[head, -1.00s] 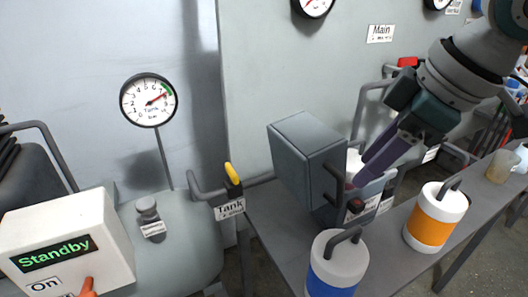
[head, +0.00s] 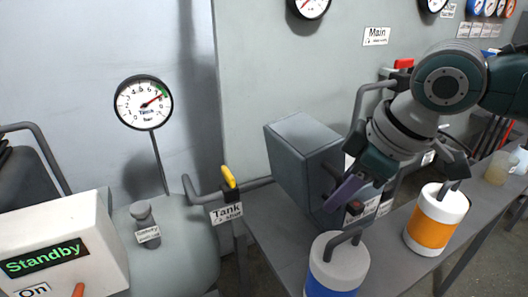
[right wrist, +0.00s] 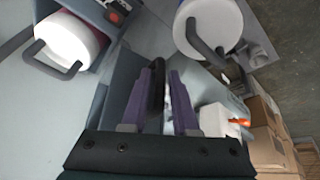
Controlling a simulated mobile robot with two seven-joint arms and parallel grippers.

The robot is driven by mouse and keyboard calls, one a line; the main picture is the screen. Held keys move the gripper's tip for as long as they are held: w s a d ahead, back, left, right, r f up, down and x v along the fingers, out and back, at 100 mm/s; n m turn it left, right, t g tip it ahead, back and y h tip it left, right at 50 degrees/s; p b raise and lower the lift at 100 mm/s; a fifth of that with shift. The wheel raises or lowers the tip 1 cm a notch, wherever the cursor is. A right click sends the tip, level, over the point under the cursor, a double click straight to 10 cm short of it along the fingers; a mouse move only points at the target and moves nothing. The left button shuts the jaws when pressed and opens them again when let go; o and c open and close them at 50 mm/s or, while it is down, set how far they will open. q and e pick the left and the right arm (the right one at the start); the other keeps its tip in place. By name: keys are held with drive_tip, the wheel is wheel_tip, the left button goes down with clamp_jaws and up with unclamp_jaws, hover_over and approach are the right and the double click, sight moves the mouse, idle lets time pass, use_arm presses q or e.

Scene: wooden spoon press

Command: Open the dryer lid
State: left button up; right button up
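The dryer is a grey box on the bench, and its boxy grey lid (head: 302,160) shows left of my right gripper. A dark bar handle (right wrist: 157,88) is on the lid's side facing the gripper. My right gripper (head: 337,203) has purple fingers and reaches in from the right to this handle. In the right wrist view the fingers (right wrist: 160,80) stand on both sides of the handle, with a small gap visible on one side. The gripper looks open around it. My left gripper is not in view.
A blue-banded jar (head: 338,262) and an orange-banded jar (head: 436,220) stand on the bench close to my right gripper. A valve with a yellow lever (head: 229,177) and a Tank label is at left. A Standby control box (head: 62,250) is at lower left.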

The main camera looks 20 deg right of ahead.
clamp_jaws()
idle(1.1)
